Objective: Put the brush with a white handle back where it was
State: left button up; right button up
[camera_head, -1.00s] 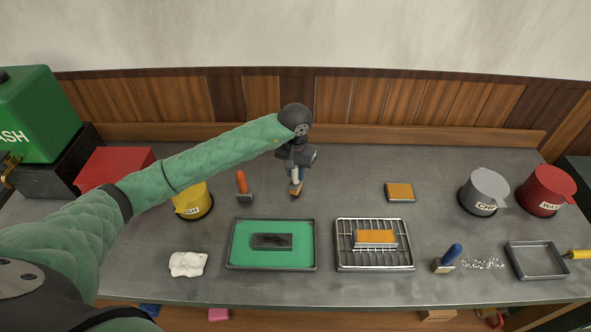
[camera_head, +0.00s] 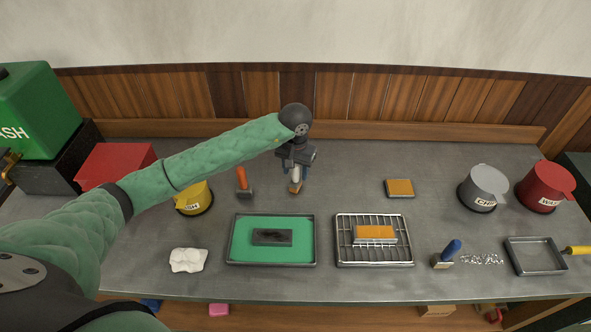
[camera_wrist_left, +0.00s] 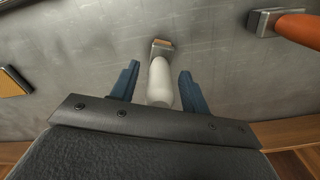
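The white-handled brush (camera_head: 296,187) is at the back middle of the table. Its head points down to the table, and the dark gripper hides most of the handle in the head view. In the left wrist view the white handle (camera_wrist_left: 160,82) stands between the two blue fingers, with a gap on each side. My left gripper (camera_head: 298,177) is open around the handle; its fingers (camera_wrist_left: 158,82) also show in the wrist view. My right gripper is not in view.
An orange-handled brush (camera_head: 242,182) stands just left. In front are a green tray (camera_head: 231,255) with a dark block and a wire rack tray (camera_head: 374,264) with an orange block. An orange-topped block (camera_head: 399,188) lies to the right.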

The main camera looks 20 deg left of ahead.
pick_arm(q)
jog(key=shift+r, duration=0.15)
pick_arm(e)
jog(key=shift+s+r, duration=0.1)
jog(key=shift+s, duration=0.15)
pick_arm(q)
jog(key=shift+r, duration=0.35)
jog(key=shift+r+b, duration=0.8)
jog(key=shift+r, duration=0.35)
notch_tip(320, 180, up, 8)
jog(key=b, duration=0.3)
jog(key=shift+f+b, duration=0.15)
jog(key=shift+b, duration=0.25)
jog(key=shift+r, duration=0.65)
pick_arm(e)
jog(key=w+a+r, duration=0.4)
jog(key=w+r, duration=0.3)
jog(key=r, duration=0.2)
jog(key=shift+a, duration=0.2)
pick_arm(q)
jog(key=shift+r, duration=0.1)
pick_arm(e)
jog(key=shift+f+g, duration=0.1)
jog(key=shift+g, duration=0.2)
